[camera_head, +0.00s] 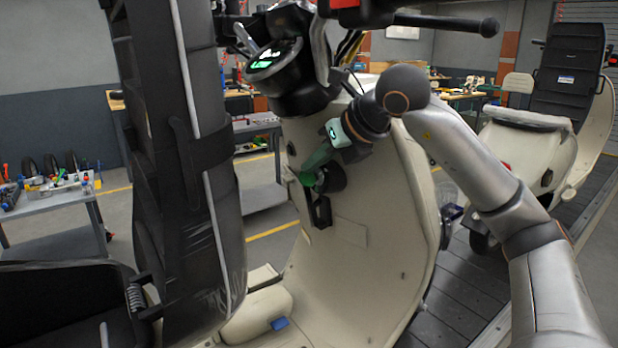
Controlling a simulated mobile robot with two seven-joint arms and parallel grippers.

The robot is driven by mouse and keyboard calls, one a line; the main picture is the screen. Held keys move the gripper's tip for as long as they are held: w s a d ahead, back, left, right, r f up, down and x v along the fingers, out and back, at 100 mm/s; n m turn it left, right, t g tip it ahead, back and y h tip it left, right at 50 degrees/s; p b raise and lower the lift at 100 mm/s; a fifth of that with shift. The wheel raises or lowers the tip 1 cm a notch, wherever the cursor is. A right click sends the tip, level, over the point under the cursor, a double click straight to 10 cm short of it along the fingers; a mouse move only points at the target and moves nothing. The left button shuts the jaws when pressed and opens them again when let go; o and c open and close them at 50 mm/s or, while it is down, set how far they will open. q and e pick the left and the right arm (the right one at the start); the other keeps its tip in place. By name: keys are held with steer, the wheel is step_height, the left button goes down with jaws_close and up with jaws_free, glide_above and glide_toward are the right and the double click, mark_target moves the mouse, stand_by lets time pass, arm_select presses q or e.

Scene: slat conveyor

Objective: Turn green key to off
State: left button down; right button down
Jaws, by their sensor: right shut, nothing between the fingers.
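A cream scooter (362,262) stands close in front of me, its black dashboard (290,80) lit green at the top. My right arm comes in from the right, and my right gripper (322,178) is at the scooter's inner front panel, below the dashboard. It is shut with nothing held. A green part (314,163) shows right at the gripper's end; I take it for the green key. The fingertips and the lock overlap there, so I cannot tell whether they touch or how the key is turned. My left gripper is not in view.
A tall black padded part (180,150) rises at the left and blocks the view behind it. A handlebar grip (445,22) juts out above my right arm. Another scooter (525,150) stands behind on the slat conveyor (455,290). A tool cart (50,200) is at the far left.

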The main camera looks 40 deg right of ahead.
steer(key=shift+w+a+f+b, duration=0.1)
steer(key=shift+f+b, duration=0.15)
steer(key=shift+f, duration=0.3)
steer(key=shift+w+a+f+b, duration=0.1)
steer(key=shift+f+b, duration=0.15)
steer(key=shift+f, duration=0.3)
stand_by(1.2)
steer(key=shift+s+r, duration=0.1)
steer(key=shift+r, duration=0.05)
steer(key=shift+s+r+p, duration=0.3)
steer(key=shift+s+r, duration=0.05)
steer(key=shift+r, duration=0.15)
steer(key=p+v, duration=0.2)
steer(key=v, duration=0.5)
steer(key=shift+d+r, duration=0.2)
steer(key=shift+r, duration=0.3)
steer(key=shift+s, duration=0.1)
stand_by(0.4)
